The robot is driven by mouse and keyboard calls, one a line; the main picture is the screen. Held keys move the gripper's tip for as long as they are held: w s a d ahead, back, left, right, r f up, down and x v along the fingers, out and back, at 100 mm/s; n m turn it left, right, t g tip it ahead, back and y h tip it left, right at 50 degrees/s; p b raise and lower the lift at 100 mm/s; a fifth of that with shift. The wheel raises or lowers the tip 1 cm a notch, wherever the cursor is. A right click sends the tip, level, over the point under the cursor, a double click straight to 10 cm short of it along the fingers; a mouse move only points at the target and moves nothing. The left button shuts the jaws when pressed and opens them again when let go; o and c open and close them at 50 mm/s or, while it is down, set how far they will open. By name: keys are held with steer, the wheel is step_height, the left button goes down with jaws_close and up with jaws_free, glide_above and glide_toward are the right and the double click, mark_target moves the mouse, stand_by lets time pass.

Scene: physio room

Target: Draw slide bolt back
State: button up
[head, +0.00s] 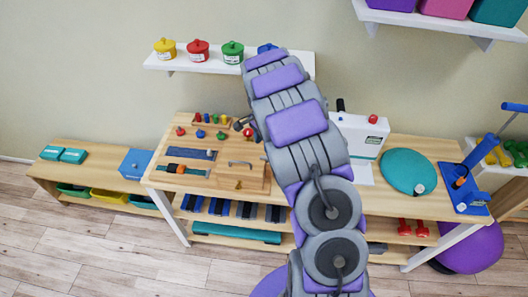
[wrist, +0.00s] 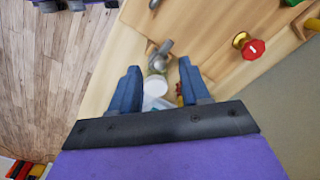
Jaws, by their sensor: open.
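My gripper (wrist: 156,82) shows in the wrist view as two blue fingers, spread apart with nothing held between them. A grey metal piece with a rounded knob (wrist: 162,52) sits on the wooden board just past the fingertips, roughly centred between them; it may be the slide bolt, but I cannot tell for sure. No contact shows. In the head view the wooden activity board (head: 228,178) stands on the table, with a handle and several fittings. My arm crosses in front of its right side, and I cannot make out my fingers there.
A brass fitting with a red knob (wrist: 250,46) is right of the fingers in the wrist view. In the head view a white machine (head: 360,137) and a teal disc (head: 408,171) stand right of my arm. A shelf (head: 200,66) with coloured pots hangs above.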

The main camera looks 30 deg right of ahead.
mark_target(265, 158)
steer(key=d+f, duration=0.1)
steer(key=f, duration=0.1)
steer(key=d+f, duration=0.1)
steer(key=f, duration=0.1)
steer(key=d+f, duration=0.2)
steer(key=shift+d, duration=0.1)
steer(key=a, duration=0.3)
steer(key=shift+a+r, duration=0.1)
steer(key=shift+a, duration=0.2)
steer(key=shift+c, duration=0.7)
steer(key=shift+d, duration=0.15)
steer(key=shift+c, duration=0.8)
steer(key=shift+d, duration=1)
steer(key=c, duration=0.3)
steer(key=shift+d, duration=0.35)
jaws_close()
steer(key=shift+a, duration=0.7)
steer(key=shift+d, duration=0.15)
